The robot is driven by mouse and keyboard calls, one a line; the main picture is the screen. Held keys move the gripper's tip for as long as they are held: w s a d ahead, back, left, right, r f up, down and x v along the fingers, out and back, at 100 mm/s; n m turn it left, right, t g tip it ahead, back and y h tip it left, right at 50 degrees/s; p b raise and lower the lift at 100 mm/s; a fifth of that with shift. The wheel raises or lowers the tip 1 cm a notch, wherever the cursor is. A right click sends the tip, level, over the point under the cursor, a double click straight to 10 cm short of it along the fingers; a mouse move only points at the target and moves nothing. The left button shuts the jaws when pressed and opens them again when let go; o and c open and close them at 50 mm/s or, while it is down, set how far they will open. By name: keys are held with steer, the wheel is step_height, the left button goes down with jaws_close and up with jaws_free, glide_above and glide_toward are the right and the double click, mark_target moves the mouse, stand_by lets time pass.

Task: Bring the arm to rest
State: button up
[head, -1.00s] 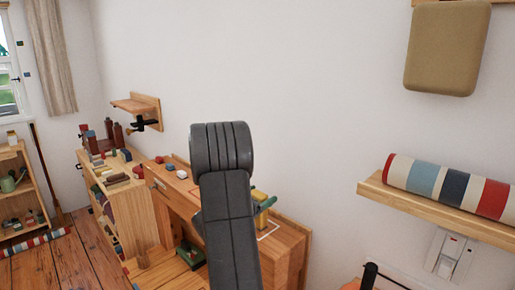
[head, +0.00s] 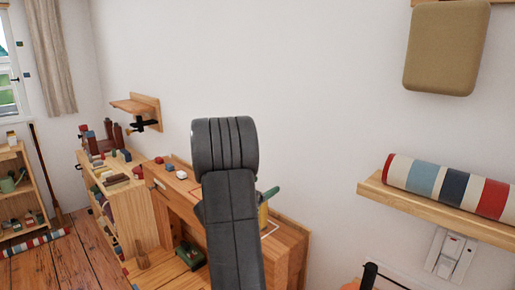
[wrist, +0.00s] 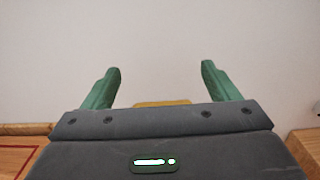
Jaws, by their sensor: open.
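My gripper (wrist: 160,67) is open in the wrist view, its two green fingers wide apart with only pale wall showing between their tips. A yellow edge (wrist: 162,103) shows low behind the gripper body; I cannot tell what it belongs to. In the head view my dark grey arm rises in the middle and hides most of the gripper. One green finger (head: 268,194) shows to the right of the arm, over the wooden desk (head: 292,240).
A wall shelf (head: 440,215) with a striped roll (head: 447,187) is at the right, below a tan cushion (head: 446,48). A low bookcase (head: 130,205) with several small items stands left of the desk. A small shelf (head: 140,107) hangs above. The wall's middle is bare.

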steer(key=s+a+f+b, duration=0.2)
steer(key=s+a+f, duration=0.1)
steer(key=s+a, duration=0.6)
steer(key=p+x, duration=0.2)
steer(key=x, duration=1.1)
step_height(320, 180, up, 10)
steer(key=shift+s+a+f, duration=0.1)
steer(key=shift+a+f, duration=0.05)
steer(key=shift+f, duration=0.05)
steer(key=shift+s+f+p, duration=0.1)
steer(key=shift+f+p, duration=0.3)
step_height(320, 180, down, 10)
steer(key=g+b, duration=0.1)
steer(key=b, duration=0.1)
steer(key=shift+r+m+h, duration=0.2)
steer(key=shift+m+h, duration=0.2)
steer(key=shift+r, duration=0.1)
